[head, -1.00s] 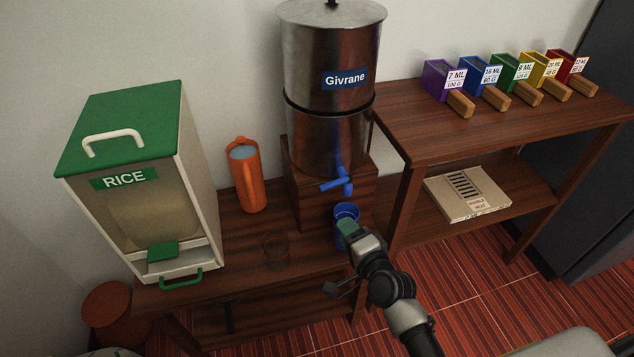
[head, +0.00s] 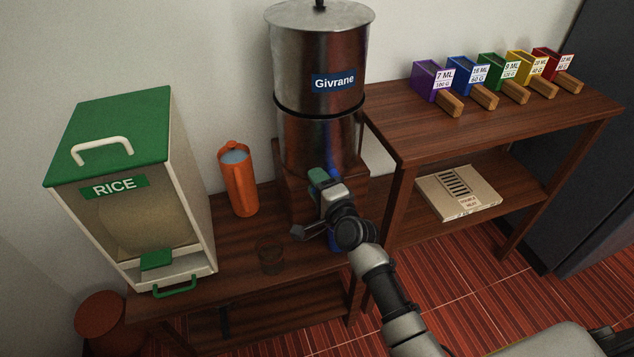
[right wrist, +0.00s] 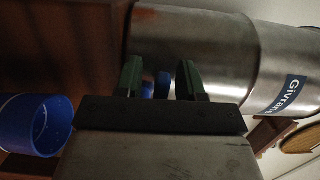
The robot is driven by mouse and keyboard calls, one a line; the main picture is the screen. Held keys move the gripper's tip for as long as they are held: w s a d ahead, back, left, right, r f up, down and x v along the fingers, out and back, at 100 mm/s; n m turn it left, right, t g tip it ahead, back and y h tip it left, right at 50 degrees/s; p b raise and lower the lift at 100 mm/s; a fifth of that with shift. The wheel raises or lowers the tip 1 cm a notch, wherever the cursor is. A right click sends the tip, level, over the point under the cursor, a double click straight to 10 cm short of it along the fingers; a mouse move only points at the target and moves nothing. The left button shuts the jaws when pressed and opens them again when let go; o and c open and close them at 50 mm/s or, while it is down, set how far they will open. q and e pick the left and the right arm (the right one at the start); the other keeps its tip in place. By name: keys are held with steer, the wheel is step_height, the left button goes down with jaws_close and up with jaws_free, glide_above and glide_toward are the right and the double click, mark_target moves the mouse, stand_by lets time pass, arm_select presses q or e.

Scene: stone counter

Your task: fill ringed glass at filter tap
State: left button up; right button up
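The steel filter (head: 318,85) labelled Givrane stands on a wooden block, with its blue tap (head: 333,174) low on the front, mostly hidden by my right gripper (head: 318,182). In the right wrist view my right gripper (right wrist: 160,78) has its two green fingers apart. Blue tap parts (right wrist: 162,86) show in the gap; contact is unclear. A blue cup (head: 334,242) is below the tap, mostly behind my arm. In the right wrist view the blue cup (right wrist: 38,125) shows a pale band. A clear glass (head: 270,258) stands left of it. Water cannot be seen in either. My left gripper is out of view.
An orange pitcher (head: 238,182) and a rice dispenser (head: 135,190) stand to the left. The right shelf holds several coloured scoops (head: 433,80) on top and a flat box (head: 458,191) below. Bare wood lies between pitcher and clear glass.

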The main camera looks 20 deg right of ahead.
steer(key=shift+w, duration=0.1)
jaws_close()
steer(key=n+y+b, duration=0.1)
steer(key=b, duration=0.1)
steer(key=s+n+g+y+b, duration=0.1)
steer(key=y+b, duration=0.1)
steer(key=shift+s+y, duration=0.1)
steer(key=shift+y, duration=0.2)
stand_by(0.4)
jaws_free()
